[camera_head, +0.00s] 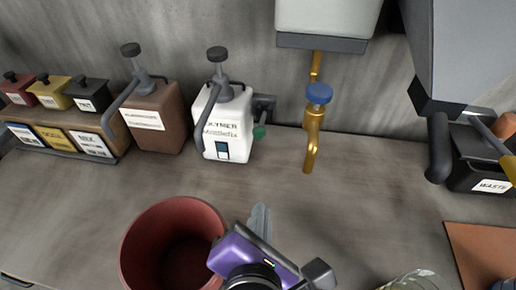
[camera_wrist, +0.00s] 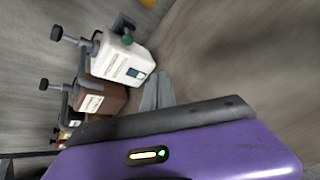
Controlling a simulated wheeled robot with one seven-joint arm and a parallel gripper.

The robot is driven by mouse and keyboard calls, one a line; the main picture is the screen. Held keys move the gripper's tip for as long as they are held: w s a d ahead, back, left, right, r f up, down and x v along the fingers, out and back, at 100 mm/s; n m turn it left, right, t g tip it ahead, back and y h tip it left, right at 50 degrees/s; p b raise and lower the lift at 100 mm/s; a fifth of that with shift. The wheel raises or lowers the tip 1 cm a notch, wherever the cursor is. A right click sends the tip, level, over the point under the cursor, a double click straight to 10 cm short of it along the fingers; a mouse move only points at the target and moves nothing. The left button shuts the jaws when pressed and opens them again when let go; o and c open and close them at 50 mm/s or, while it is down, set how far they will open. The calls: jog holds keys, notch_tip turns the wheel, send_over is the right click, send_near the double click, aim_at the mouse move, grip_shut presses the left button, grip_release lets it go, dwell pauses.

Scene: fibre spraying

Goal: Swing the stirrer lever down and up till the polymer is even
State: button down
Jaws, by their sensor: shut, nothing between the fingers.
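The white polymer container (camera_head: 228,128) stands at the back of the counter, with a dark pump on top and a small dark window under its label. A dark bracket with a green knob (camera_head: 260,131) sticks out at its right side; it looks like the stirrer lever, and the knob hangs low. In the wrist view the white container (camera_wrist: 122,60) and the green knob (camera_wrist: 128,40) lie at upper left. The polymer's evenness cannot be read through the window. My gripper (camera_head: 260,218) is shut and empty, in front of the container and apart from it and the lever. Its fingers (camera_wrist: 157,90) also show in the wrist view.
A red bucket (camera_head: 140,245) stands beside my gripper at left. A brown container (camera_head: 158,120) is left of the polymer. A brass tap (camera_head: 313,130) with a blue knob hangs at right. A black waste bin (camera_head: 470,175) stands far right. Counter between gripper and containers is clear.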

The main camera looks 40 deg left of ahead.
aim_at(262, 123)
notch_tip(262, 123, up, 4)
jog(key=s+a+f+n, duration=0.1)
jog(key=s+a+n, duration=0.15)
jog(key=n, duration=0.35)
jog(key=x, duration=0.6)
jog(key=b+x, duration=0.1)
jog(key=x, duration=1.2)
jog(key=shift+w+d, duration=0.15)
jog(key=shift+w, duration=0.25)
jog(key=shift+w+r+p, duration=0.2)
jog(key=shift+w+r, duration=0.2)
jog(key=shift+r, duration=0.5)
jog(key=shift+w+r+p, duration=0.2)
jog(key=shift+w+r, duration=0.15)
jog(key=shift+r, duration=0.55)
jog(key=shift+r+h, duration=0.1)
jog(key=shift+h, duration=0.2)
